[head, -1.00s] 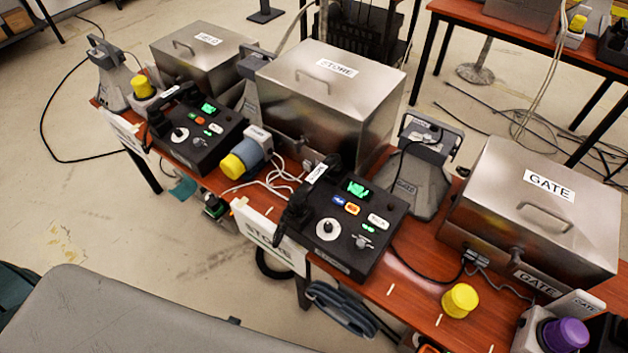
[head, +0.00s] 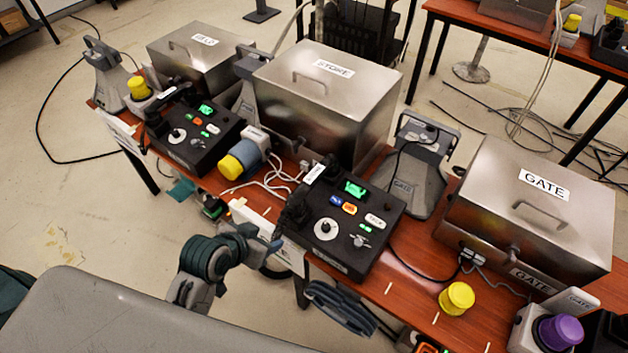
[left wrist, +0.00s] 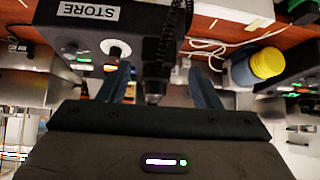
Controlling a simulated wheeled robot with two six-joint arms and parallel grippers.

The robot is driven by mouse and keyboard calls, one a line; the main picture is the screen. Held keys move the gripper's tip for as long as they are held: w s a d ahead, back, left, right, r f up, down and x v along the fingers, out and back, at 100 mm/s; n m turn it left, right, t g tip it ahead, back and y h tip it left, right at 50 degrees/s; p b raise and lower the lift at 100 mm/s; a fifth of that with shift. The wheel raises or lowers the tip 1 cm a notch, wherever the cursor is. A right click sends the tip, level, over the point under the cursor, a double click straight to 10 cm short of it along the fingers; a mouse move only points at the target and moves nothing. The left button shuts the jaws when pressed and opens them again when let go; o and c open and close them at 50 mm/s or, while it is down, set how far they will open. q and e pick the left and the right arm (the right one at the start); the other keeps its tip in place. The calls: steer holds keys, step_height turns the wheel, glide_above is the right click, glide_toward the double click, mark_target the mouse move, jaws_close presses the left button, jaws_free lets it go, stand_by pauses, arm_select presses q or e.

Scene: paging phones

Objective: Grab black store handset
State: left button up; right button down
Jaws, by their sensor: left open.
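The black store handset (head: 296,208) lies along the left side of the store phone console (head: 340,262), with a white label near its upper end. My left gripper (head: 274,243) is close to the lower end of the handset, at the front edge of the table. In the left wrist view, the handset (left wrist: 157,62) is a dark upright shape between the two open fingers (left wrist: 160,90). Gaps show on both sides of it. The console (left wrist: 60,32) with its STORE label is behind at the upper left. My right gripper is not in view.
A white sign plate (head: 252,215) hangs at the table's front edge near my left arm. A blue-grey bundle (head: 340,308) hangs below the edge. The store box (head: 325,105) stands behind the console. A yellow-capped item (head: 240,160) and white cables are on the left.

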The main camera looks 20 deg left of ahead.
mark_target(312, 176)
arm_select(q)
steer(key=w+d+r+t, duration=0.1)
steer(key=w, duration=0.3)
steer(key=w+d+r+t+h+p, duration=0.1)
steer(key=w+d+t, duration=0.1)
steer(key=w, duration=0.3)
steer(key=w+d+r+t+h, duration=0.1)
steer(key=w, duration=0.4)
steer(key=shift+w+d+r+m+t, duration=0.15)
steer(key=shift+w+r+m+t, duration=0.15)
steer(key=shift+r+m, duration=0.1)
steer(key=p+x, duration=0.1)
steer(key=x, duration=0.1)
steer(key=p+x, duration=0.1)
steer(key=x, duration=0.2)
steer(key=shift+s+f+p, duration=0.2)
steer(key=shift+p, duration=0.1)
steer(key=shift+w+d+f, duration=0.15)
steer(key=shift+w+f, duration=0.15)
steer(key=shift+w, duration=0.05)
steer(key=c, duration=1.2)
steer(key=shift+r, duration=0.1)
